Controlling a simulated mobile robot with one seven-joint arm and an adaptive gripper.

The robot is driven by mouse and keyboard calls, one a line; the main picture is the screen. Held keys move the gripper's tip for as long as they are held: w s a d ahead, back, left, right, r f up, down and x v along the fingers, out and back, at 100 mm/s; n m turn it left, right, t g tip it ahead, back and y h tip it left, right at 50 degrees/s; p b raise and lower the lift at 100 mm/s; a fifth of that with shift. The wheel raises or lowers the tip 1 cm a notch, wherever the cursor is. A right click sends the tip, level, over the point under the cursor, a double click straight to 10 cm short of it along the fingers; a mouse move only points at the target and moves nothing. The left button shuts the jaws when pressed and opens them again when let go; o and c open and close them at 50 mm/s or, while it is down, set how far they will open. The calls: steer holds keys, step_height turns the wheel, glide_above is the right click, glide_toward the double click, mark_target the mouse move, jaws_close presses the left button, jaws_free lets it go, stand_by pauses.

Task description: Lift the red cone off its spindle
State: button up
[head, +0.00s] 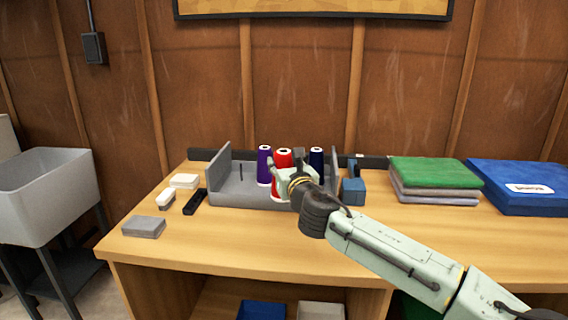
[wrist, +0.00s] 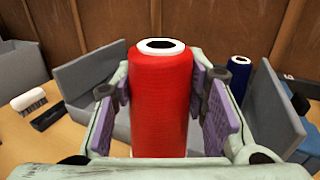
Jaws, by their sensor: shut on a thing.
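The red cone (wrist: 160,105) stands upright between the two purple-padded fingers of my gripper (wrist: 163,110) in the wrist view, with a pad against each side. It has a white top with a dark hole. In the head view the red cone (head: 283,155) shows above and below my gripper (head: 290,178), which hides its middle. The cone is at the grey thread rack (head: 228,193) on the bench. Its spindle and base are hidden, so I cannot tell whether it is still seated.
A purple cone (head: 264,165) stands left of the red one and a navy cone (head: 316,160) right. An empty spindle (head: 241,173) is farther left. Grey side walls (head: 219,170) flank the rack.

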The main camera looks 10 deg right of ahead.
steer(key=shift+r, duration=0.15)
step_height(320, 180, up, 4)
steer(key=p, duration=0.3)
steer(key=shift+p, duration=0.35)
